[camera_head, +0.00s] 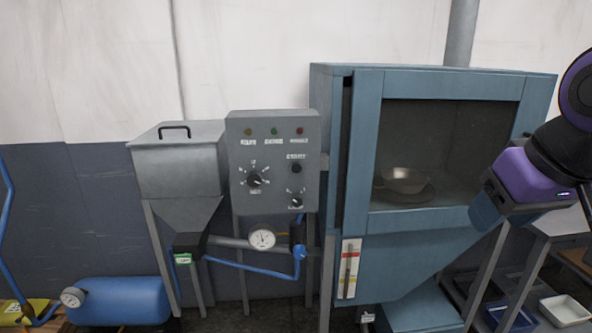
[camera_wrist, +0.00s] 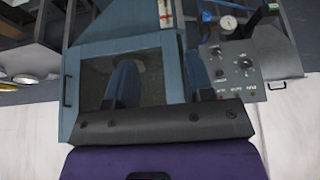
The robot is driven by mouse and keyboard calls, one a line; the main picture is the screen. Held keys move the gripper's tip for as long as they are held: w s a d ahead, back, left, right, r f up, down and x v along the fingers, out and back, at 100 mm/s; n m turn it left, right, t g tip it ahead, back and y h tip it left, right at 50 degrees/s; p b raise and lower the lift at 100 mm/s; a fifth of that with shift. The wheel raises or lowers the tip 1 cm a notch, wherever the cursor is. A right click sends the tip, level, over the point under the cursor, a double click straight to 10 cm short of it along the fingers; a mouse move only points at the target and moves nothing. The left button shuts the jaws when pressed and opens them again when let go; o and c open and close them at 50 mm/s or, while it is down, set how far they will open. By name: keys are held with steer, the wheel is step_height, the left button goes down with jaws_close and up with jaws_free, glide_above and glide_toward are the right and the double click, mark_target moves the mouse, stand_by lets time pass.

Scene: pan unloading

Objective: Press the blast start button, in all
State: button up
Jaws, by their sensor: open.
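The grey control panel (camera_head: 273,140) stands left of the blue blast cabinet (camera_head: 362,150). Three small round indicators, yellowish, green and red, run along its top. Below them are a large dial (camera_head: 254,180), a small dark round control (camera_head: 297,168) under a label, and a lower dial (camera_head: 295,199). The labels are too small to read, so I cannot tell which control is the blast start button. The panel also shows in the wrist view (camera_wrist: 262,50), turned upside down. My gripper (camera_head: 484,214) is open and empty, in front of the cabinet's right side, apart from the panel.
A metal pan (camera_head: 405,180) sits behind the cabinet's window. A grey hopper (camera_head: 180,165) stands left of the panel, with a pressure gauge (camera_head: 262,238) and blue hose below. A blue tank (camera_head: 120,300) lies at lower left. Trays (camera_head: 565,310) stand at lower right.

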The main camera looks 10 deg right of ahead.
jaws_close()
stand_by(1.4)
